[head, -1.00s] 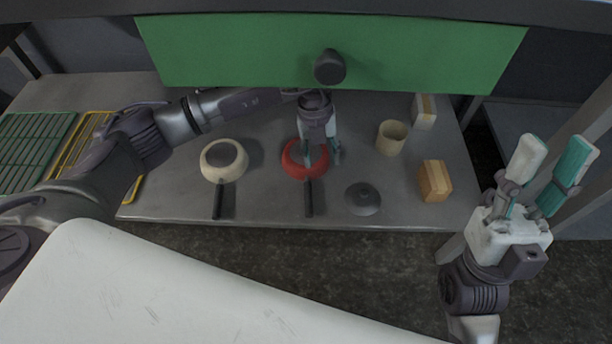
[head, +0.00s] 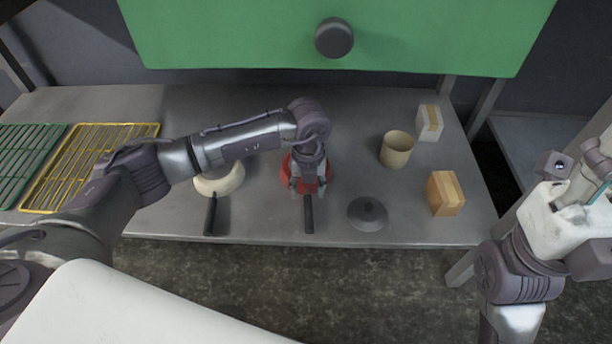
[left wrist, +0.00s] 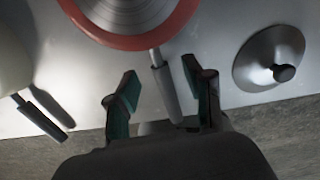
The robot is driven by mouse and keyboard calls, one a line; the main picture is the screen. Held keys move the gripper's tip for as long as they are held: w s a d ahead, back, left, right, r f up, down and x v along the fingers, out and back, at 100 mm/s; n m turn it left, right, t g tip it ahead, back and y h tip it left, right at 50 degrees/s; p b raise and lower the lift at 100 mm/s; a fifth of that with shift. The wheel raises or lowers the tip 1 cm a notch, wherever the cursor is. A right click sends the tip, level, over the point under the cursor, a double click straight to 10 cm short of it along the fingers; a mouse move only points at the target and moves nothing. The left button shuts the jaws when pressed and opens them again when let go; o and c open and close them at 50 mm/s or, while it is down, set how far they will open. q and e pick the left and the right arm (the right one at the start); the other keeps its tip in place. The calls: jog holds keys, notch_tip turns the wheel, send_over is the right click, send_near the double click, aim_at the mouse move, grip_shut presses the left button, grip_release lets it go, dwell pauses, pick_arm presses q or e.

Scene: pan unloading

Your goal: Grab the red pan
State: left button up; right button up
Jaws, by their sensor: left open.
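The red pan (head: 286,181) sits on the grey shelf, largely hidden in the head view by my left gripper. Its dark handle (head: 308,216) points toward the shelf's front edge. My left gripper (head: 309,191) is over the pan's near side. In the left wrist view the red rim (left wrist: 145,40) shows at the top, and the handle (left wrist: 166,92) lies between the open fingers of my left gripper (left wrist: 160,92). I cannot tell whether the fingers touch it. My right gripper (head: 590,185) is at the right edge, partly cut off, away from the pan.
A cream pan (head: 222,184) stands left of the red pan. A grey lid (head: 367,214) lies to its right. A beige cup (head: 397,149), a wooden box (head: 445,194) and a pale box (head: 430,123) are farther right. Yellow (head: 88,165) and green racks (head: 27,156) lie left.

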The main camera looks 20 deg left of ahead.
pick_arm(q)
notch_tip(320, 180, down, 3)
jog(key=shift+r+b, duration=0.2)
jog(key=shift+b, duration=0.25)
grip_shut()
jog(key=shift+r, duration=0.1)
